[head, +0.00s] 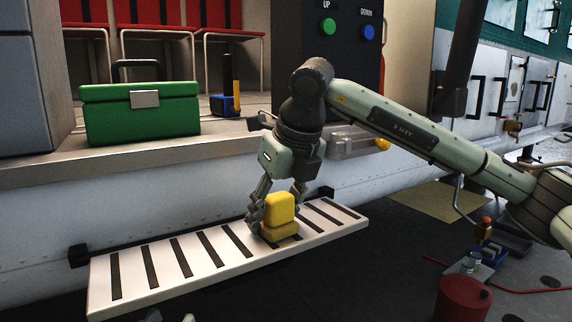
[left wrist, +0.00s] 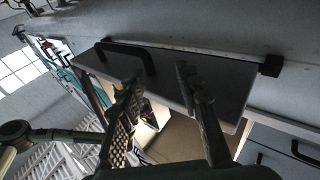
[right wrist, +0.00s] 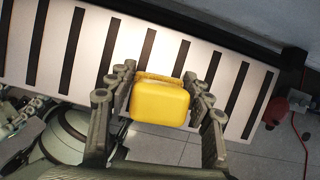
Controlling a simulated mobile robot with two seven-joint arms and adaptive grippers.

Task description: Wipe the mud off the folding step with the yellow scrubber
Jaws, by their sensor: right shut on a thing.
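The folding step (head: 205,272) is a long white board with black grip strips, sticking out from the pale hull wall. The yellow scrubber (head: 279,212) is upright on the step, right of its middle. My right gripper (head: 276,215) is shut on it from above. In the right wrist view the scrubber (right wrist: 160,102) sits between the fingers over the striped step (right wrist: 125,60). No mud is clearly visible; the surface under the scrubber is hidden. My left gripper (left wrist: 162,88) is open and empty below a grey panel with a black handle, probably the step's underside; its fingertips barely show in the head view.
A green toolbox (head: 140,115) and a small blue holder (head: 224,104) stand on the ledge above the step. A control panel with green and blue buttons (head: 350,30) is behind my right arm. A red canister (head: 463,299) and a blue tray (head: 488,252) are at the lower right.

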